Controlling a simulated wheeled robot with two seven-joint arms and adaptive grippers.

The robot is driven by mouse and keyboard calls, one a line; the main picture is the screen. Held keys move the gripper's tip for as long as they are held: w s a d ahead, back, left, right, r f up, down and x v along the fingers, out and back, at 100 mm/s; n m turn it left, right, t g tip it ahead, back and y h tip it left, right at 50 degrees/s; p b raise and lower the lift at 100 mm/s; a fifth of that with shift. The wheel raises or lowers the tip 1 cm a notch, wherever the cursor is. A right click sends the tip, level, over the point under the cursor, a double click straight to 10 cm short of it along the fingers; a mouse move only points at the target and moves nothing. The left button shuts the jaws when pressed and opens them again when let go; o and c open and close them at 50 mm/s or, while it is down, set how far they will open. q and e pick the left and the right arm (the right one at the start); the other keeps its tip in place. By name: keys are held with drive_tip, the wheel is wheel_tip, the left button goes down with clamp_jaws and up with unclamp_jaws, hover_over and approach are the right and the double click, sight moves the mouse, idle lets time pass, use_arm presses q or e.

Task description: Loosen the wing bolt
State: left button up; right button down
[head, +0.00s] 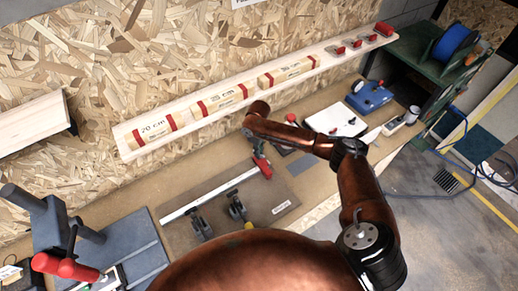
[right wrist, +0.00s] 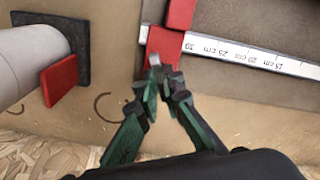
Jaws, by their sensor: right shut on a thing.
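The steel rule (head: 215,193) lies across the brown board (head: 180,235) with a red stop block (head: 262,167) at its upper right end. The rule (right wrist: 250,54) and the red block (right wrist: 165,46) also show in the right wrist view. A small metallic wing bolt (right wrist: 155,61) sticks out of the block's near side. My right gripper (head: 258,151) is at the block. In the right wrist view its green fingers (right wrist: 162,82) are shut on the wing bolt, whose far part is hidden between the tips. My left gripper is not in view.
Two toggle clamps (head: 238,209) stand on the board below the rule. A wooden shelf (head: 215,112) with red-banded rolls runs behind. A grey cylinder (right wrist: 28,62) with a red plate lies left in the right wrist view. A white tray (head: 335,120) and blue box (head: 369,96) sit right.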

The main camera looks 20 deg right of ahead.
drive_tip(key=n+p, duration=0.2)
drive_tip(key=n, duration=0.1)
drive_tip(key=shift+r+n, duration=0.1)
drive_tip(key=shift+n, duration=0.2)
drive_tip(key=n+p, duration=0.1)
drive_tip(key=n, duration=0.2)
drive_tip(key=shift+n, duration=0.3)
drive_tip(key=n+p, duration=0.1)
drive_tip(key=n, duration=0.2)
drive_tip(key=shift+n, duration=0.3)
drive_tip(key=shift+s+f+n, duration=0.1)
drive_tip(key=shift+f+n, duration=0.1)
drive_tip(key=shift+n, duration=1.7)
